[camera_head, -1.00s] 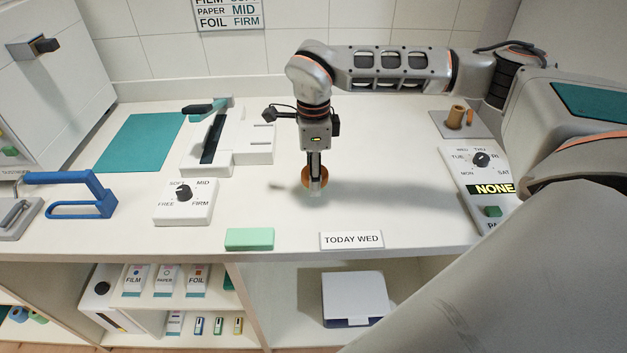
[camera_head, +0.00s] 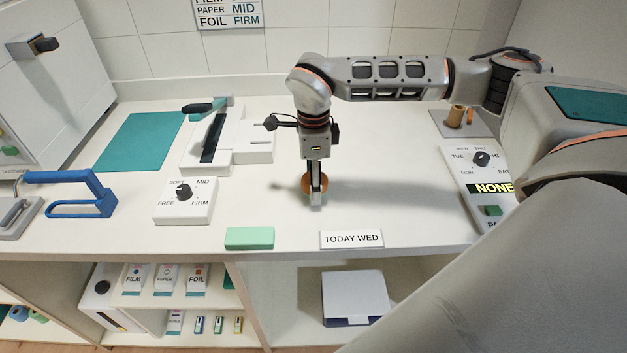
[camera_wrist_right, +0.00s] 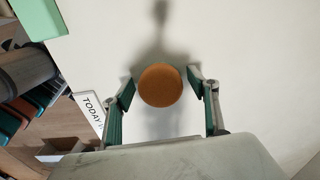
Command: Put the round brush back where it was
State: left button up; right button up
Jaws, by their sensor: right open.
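The round brush (camera_head: 306,185) is on or just above the white worktop, partly hidden behind my right gripper's fingers. In the right wrist view it shows as an orange-brown disc (camera_wrist_right: 160,86) seen from above. My right gripper (camera_head: 316,197) points down at it. Its two fingers (camera_wrist_right: 160,84) stand open on either side of the disc, with a small gap visible on each side. I cannot tell whether the brush touches the worktop. My left gripper is not in view.
A grey pad (camera_head: 478,126) with a brown cylinder (camera_head: 455,117) is at the back right. The day dial panel (camera_head: 470,165) stands in front of it. A firmness dial box (camera_head: 184,202), green block (camera_head: 249,238) and TODAY WED sign (camera_head: 351,240) are nearby. Worktop right of the gripper is clear.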

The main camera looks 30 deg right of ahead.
notch_tip(320, 180, up, 12)
dwell(0.5)
jog(key=shift+s, duration=0.1)
dwell(0.4)
